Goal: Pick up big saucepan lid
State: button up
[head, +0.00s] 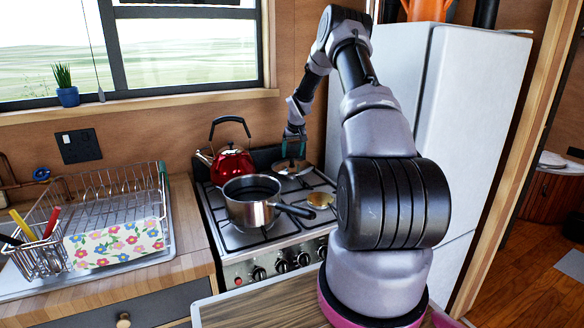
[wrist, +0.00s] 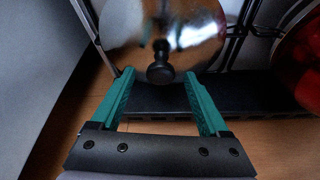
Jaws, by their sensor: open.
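The big saucepan lid (head: 293,167) is a shiny metal disc at the back right of the stove, behind the saucepan. In the wrist view the lid (wrist: 195,35) fills the top middle, with its dark round knob (wrist: 160,68) toward me. My gripper (head: 293,150) is at the lid in the head view. In the wrist view my gripper (wrist: 157,78) has its two green fingers open and apart, with the knob between and just beyond their tips. I cannot tell whether the fingers touch the lid.
A metal saucepan (head: 250,208) stands on the front of the stove (head: 238,240), with a red kettle (head: 232,165) behind it. A small yellowish item (head: 319,199) sits at the right burner. A white fridge (head: 470,110) stands close on the right. A dish rack (head: 110,195) is at left.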

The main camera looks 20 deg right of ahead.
jog(key=shift+x, duration=1.2)
grip_shut()
jog(key=shift+r, duration=0.1)
